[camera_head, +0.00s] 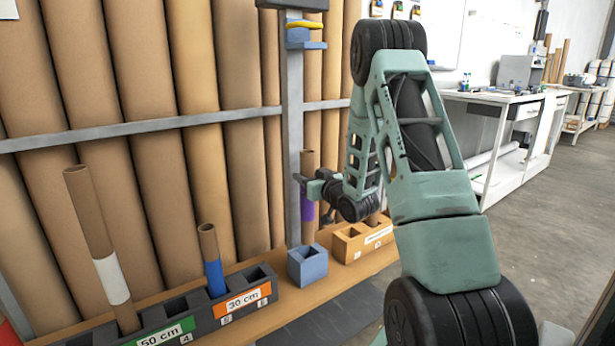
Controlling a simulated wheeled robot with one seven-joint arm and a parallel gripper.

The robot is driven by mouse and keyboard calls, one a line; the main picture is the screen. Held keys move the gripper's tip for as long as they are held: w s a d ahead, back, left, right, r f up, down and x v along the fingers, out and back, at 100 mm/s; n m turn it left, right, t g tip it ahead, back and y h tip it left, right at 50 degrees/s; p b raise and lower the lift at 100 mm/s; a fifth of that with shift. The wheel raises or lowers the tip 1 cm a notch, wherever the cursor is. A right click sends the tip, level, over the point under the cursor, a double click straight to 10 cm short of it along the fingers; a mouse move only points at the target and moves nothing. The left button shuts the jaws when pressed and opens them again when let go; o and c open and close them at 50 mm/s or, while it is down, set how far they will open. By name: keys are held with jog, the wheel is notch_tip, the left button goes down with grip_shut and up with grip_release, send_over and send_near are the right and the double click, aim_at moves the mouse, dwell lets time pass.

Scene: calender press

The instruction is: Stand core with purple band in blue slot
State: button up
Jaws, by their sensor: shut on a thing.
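The brown cardboard core with the purple band (307,209) stands roughly upright beside the grey post. My gripper (306,186) is shut on it, around its middle near the purple band. The blue slot (307,268) is a small square block with an open top, on the wooden shelf just below the core. The core's lower end is near the back of the blue block. I cannot tell whether it is above the opening or behind it.
An orange block (350,246) with a core in it stands right of the blue one. At left, a dark rack (198,306) holds a white-banded core (110,277) and a blue-banded core (214,275). Tall cardboard tubes (140,90) lean behind a grey rail (180,121).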

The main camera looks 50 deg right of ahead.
jog(key=shift+f+b, duration=3.4)
jog(key=shift+f, duration=0.95)
jog(key=shift+f+b, duration=2)
jog(key=shift+f, duration=0.35)
jog(key=o, duration=1.3)
jog(key=shift+o, duration=0.2)
jog(key=shift+s, duration=0.1)
jog(key=p, duration=0.8)
send_near(312, 220)
jog(key=shift+v, duration=2.65)
